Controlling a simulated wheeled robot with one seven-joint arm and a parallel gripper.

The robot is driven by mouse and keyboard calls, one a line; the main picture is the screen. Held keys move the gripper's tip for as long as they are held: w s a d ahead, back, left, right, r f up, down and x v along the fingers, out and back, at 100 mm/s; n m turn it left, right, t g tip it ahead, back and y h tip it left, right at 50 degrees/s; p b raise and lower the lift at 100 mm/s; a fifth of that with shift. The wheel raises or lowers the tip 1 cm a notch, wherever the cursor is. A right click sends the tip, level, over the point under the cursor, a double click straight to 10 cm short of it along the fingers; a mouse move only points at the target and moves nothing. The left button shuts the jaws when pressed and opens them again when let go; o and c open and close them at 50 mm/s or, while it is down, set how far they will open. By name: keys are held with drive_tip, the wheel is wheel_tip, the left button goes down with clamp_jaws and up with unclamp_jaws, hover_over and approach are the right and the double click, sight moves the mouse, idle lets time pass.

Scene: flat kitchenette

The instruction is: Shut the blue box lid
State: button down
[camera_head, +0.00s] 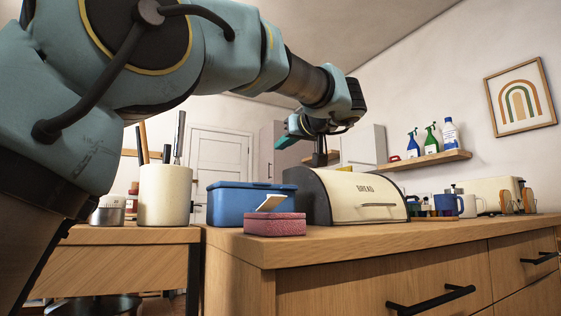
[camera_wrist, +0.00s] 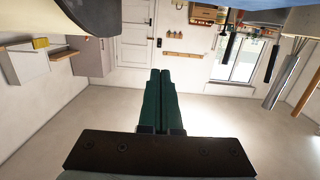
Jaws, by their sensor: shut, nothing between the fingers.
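The blue box (camera_head: 238,206) stands on the wooden counter, left of the bread bin. Its top looks flat and level along the rim, and no raised lid shows above it. In the wrist view a blue strip at the top edge (camera_wrist: 245,3) seems to be part of this box. My gripper (camera_head: 281,143) is above the box and the bread bin, apart from both. Its green fingers are together and empty in the wrist view (camera_wrist: 161,75), pointing level across the room.
A bread bin (camera_head: 362,203) stands right of the blue box. A utensil holder (camera_head: 164,196) stands left. The counter's front right is clear.

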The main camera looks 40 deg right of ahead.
drive_tip(key=f+b, duration=0.1)
drive_tip(key=s+f+b, duration=0.1)
drive_tip(key=shift+b, duration=0.3)
drive_tip(key=s+f+b, duration=0.3)
drive_tip(key=f+b, duration=0.4)
drive_tip(key=b, duration=0.4)
drive_tip(key=shift+s+a+f, duration=0.15)
drive_tip(key=shift+a, duration=0.15)
drive_tip(key=s+a+r+p, duration=0.1)
drive_tip(key=s+p, duration=0.1)
drive_tip(key=s, duration=0.8)
drive_tip(key=shift+s+a, duration=0.25)
drive_tip(key=shift+s, duration=0.1)
